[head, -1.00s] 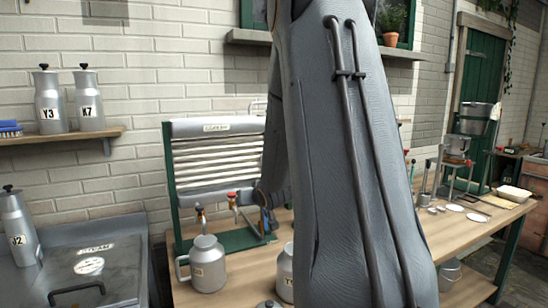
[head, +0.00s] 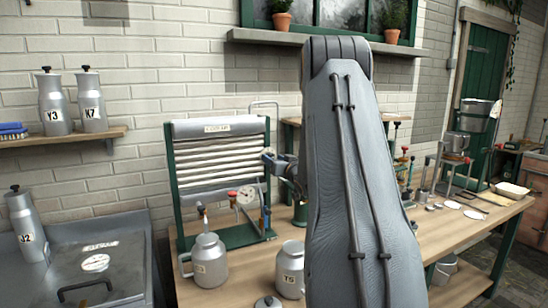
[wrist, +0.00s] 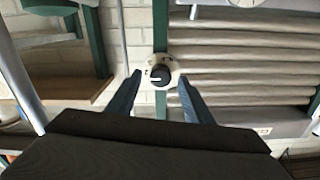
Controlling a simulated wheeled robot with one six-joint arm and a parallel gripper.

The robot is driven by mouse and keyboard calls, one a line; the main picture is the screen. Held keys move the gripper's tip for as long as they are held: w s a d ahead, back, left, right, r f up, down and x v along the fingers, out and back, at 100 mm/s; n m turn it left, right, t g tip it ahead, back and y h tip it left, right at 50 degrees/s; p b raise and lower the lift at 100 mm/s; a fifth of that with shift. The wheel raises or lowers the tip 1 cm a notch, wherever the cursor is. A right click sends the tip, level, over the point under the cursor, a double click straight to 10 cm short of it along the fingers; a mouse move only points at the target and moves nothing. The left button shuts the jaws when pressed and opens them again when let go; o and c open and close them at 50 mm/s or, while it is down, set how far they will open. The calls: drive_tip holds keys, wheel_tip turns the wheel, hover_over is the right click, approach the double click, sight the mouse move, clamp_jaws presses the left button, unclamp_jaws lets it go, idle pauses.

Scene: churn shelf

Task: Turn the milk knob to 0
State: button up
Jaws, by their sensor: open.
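The cooler (head: 220,128), a green frame with ridged grey metal tubes, stands on the wooden bench. In the wrist view, a white round plate with a dark knob (wrist: 160,75) sits on the cooler's green post (wrist: 160,30). A light pointer line shows on the knob, but the plate's marks are too small to read. I cannot tell from a label whether this is the milk knob. My gripper (wrist: 159,82) is open, its blue-grey fingers on either side of the knob plate. In the head view my gripper (head: 277,163) is at the cooler's right post.
Jugs stand in front, one here (head: 208,262) and another marked T5 (head: 290,270). A lidded steel tank (head: 98,268) is at left. My arm hides the bench's middle.

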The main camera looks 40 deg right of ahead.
drive_tip(key=shift+w, duration=0.4)
drive_tip(key=c, duration=1.1)
drive_tip(key=n+b, duration=0.9)
drive_tip(key=b, duration=0.1)
drive_tip(key=n+b, duration=0.8)
drive_tip(key=b, duration=0.3)
drive_tip(key=shift+f+n, duration=0.2)
drive_tip(key=shift+n, duration=0.2)
drive_tip(key=shift+b, duration=0.3)
